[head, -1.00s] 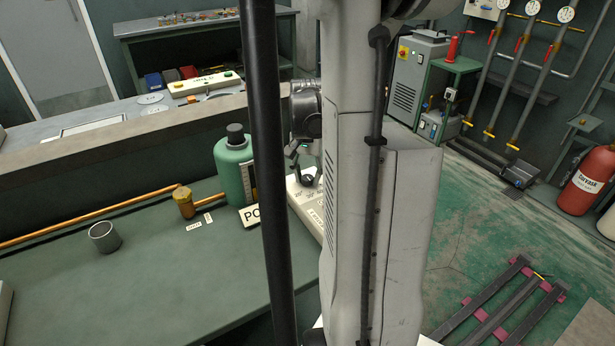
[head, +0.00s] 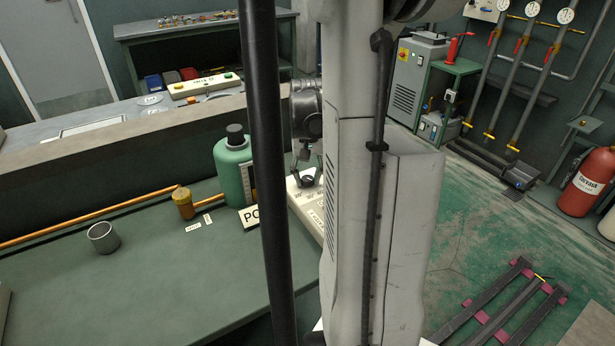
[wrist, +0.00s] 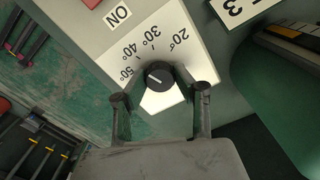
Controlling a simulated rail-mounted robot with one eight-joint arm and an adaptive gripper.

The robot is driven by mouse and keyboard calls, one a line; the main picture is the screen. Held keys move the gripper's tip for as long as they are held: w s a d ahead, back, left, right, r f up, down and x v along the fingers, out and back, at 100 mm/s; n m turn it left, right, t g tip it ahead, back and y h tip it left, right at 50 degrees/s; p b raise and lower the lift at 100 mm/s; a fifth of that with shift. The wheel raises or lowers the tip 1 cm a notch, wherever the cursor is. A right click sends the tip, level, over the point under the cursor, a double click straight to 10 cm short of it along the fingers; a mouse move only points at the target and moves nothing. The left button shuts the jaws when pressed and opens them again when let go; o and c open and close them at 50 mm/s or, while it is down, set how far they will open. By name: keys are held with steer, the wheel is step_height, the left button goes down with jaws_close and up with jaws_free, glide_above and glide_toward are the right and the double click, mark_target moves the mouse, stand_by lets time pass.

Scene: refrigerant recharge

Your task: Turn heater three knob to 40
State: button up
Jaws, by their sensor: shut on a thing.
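The heater's white panel (wrist: 105,45) fills the upper middle of the wrist view, with a scale of 20°, 30°, 40° and 50°. The black round heater knob (wrist: 160,75) has a short white pointer line, slanted; which number it points at is hard to tell. My gripper (wrist: 160,94) has a finger on each side of the knob and is shut on it. In the head view the white heater box (head: 306,208) is partly hidden behind my arm, and my gripper (head: 305,180) is over its far end; the knob is hard to make out there.
A green bottle (head: 233,175) stands close left of the heater. A sign with a 3 (wrist: 238,9) is beside the panel. The table's front is clear.

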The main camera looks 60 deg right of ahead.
mark_target(307, 178)
steer(key=o, duration=1.1)
step_height(307, 178, up, 12)
steer(key=shift+r, duration=0.1)
stand_by(0.4)
